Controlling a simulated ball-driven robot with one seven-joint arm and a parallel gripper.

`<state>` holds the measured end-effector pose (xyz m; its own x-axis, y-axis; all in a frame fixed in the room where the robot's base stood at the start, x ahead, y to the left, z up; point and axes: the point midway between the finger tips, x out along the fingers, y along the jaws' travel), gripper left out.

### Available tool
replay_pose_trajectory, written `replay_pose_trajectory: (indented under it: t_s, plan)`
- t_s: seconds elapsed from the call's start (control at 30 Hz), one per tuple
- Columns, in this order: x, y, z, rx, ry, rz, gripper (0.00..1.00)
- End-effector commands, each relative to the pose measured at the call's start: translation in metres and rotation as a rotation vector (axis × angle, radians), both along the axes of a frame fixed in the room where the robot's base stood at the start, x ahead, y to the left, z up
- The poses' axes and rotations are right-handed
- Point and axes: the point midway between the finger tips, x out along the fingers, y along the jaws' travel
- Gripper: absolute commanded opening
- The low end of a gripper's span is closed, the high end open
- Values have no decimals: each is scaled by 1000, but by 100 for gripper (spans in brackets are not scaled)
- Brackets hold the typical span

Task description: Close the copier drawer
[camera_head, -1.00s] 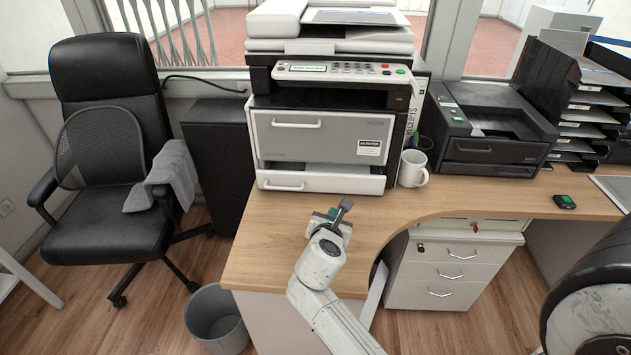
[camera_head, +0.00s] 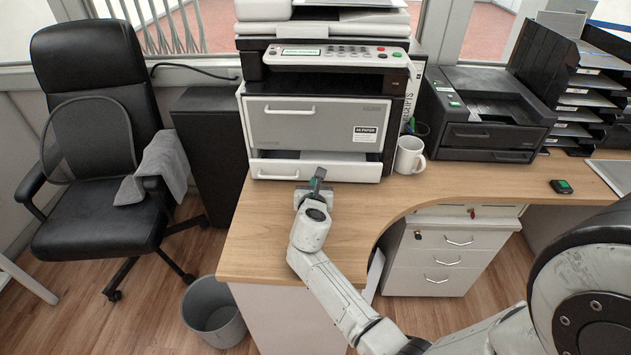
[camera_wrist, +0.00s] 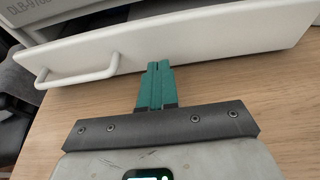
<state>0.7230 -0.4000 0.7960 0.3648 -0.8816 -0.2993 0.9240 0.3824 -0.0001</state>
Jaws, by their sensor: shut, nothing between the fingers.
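The copier (camera_head: 330,85) stands on the wooden desk. Its low white drawer (camera_head: 345,171) is pulled out a little at the bottom, and a gap shows above its front. In the wrist view the drawer front (camera_wrist: 200,42) spans the top, with its bar handle (camera_wrist: 78,72) at the left. My gripper (camera_head: 318,176) is shut and empty, close in front of the drawer, right of the handle. In the wrist view its green fingertips (camera_wrist: 158,68) point at the drawer front, at or very near its lower edge; I cannot tell whether they touch.
A white mug (camera_head: 409,156) stands right of the copier, beside a black printer (camera_head: 485,115). The desk (camera_head: 255,235) in front of the copier is bare. An office chair (camera_head: 95,150) and a grey bin (camera_head: 212,310) stand left.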

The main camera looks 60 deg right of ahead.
Motion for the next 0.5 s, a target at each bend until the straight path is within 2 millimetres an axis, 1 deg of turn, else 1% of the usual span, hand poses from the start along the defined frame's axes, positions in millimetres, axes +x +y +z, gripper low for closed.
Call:
replay_pose_trajectory:
  t_s: [0.03, 0.2, 0.5]
  plan:
    - [3, -6, 0, -1, 0, 0, 0]
    - [6, -16, 0, 0, 0, 0, 0]
    - [7, -17, 0, 1, 0, 0, 0]
